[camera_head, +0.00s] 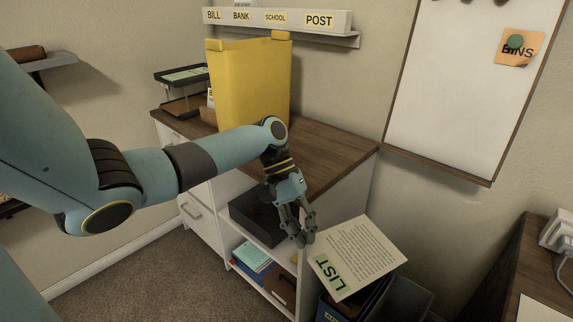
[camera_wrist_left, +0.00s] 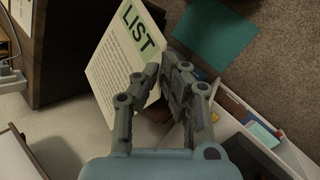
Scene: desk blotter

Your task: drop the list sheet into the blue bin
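The list sheet (camera_head: 358,257), cream with a green LIST label, is tilted at my left gripper (camera_head: 304,238). In the left wrist view the sheet (camera_wrist_left: 120,55) has its edge between the nearly closed fingertips of my left gripper (camera_wrist_left: 163,70), which appears shut on it. The blue bin (camera_head: 362,304) stands low beside the white cabinet, under the sheet. The sheet is above it and hides much of its opening. My right gripper is in neither view.
A dark grey bin (camera_head: 402,300) stands right of the blue bin. The white cabinet (camera_head: 338,207) has a wooden top bearing a yellow holder (camera_head: 250,85). A wooden desk (camera_head: 520,270) is at the right. A teal sheet (camera_wrist_left: 215,32) lies on the carpet.

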